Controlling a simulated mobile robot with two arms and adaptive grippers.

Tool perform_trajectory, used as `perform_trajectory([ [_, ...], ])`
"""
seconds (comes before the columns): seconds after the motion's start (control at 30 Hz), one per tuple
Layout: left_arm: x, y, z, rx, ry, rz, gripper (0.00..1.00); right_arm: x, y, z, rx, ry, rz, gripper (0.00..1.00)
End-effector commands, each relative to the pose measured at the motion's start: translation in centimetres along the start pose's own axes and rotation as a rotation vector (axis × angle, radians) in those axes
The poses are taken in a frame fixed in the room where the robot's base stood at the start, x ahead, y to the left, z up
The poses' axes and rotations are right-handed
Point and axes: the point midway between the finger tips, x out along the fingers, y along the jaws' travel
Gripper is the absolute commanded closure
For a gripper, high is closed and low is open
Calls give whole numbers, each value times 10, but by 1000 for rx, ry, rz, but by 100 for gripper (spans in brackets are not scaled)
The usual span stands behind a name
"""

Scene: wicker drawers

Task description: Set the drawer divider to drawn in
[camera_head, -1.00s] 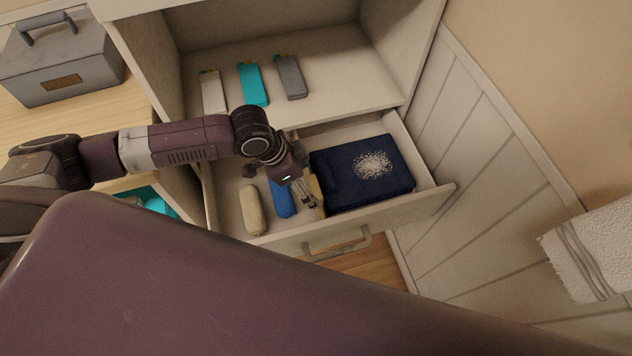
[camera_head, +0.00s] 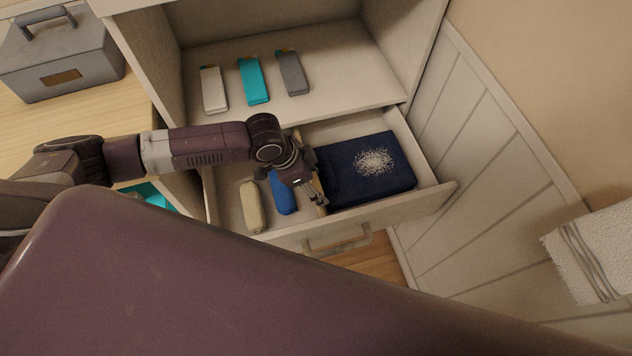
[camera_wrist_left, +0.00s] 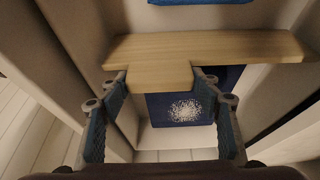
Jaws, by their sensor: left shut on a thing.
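The drawer divider (camera_wrist_left: 208,50) is a pale wooden board with a tab. In the left wrist view its tab lies between the two fingers of my left gripper (camera_wrist_left: 160,85), which is shut on it. In the head view my left gripper (camera_head: 318,196) reaches down into the open drawer (camera_head: 420,203). The divider stands between the rolled pouches and the folded navy cloth (camera_head: 350,190). It is mostly hidden there by the gripper. My right gripper is out of view.
A beige pouch (camera_head: 254,208) and a blue pouch (camera_head: 283,194) lie left of the divider. The drawer front has a handle (camera_head: 338,240). A shelf above holds several slim packs. A grey box (camera_head: 62,70) stands on the left counter, and a towel (camera_head: 590,250) hangs at right.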

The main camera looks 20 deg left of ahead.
Motion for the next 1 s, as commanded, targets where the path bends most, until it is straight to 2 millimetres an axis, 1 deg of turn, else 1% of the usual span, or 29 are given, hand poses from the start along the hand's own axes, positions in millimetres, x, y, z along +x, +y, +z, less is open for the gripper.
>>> perform_trajectory([
  [0.03,0,0,0,0,0,0,71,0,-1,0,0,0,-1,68],
  [0.17,0,0,0,0,0,1,85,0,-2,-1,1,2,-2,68],
  [0.27,-2,0,2,-1,-1,1,86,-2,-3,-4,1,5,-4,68],
  [0.33,-6,0,9,-4,-3,1,86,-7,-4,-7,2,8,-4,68],
  [0.47,-21,0,39,-8,-8,2,86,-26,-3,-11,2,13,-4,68],
  [0.5,-26,0,51,-8,-10,2,86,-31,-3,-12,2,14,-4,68],
  [0.6,-37,0,79,-9,-11,3,86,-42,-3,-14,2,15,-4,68],
  [0.7,-46,0,104,-7,-10,2,86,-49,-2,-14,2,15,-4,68],
  [0.83,-53,0,126,-5,-6,2,86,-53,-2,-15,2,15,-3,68],
  [0.9,-56,1,133,-5,-5,2,86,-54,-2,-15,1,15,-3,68],
  [1.0,-56,0,135,-3,-3,2,86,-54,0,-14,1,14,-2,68],
])
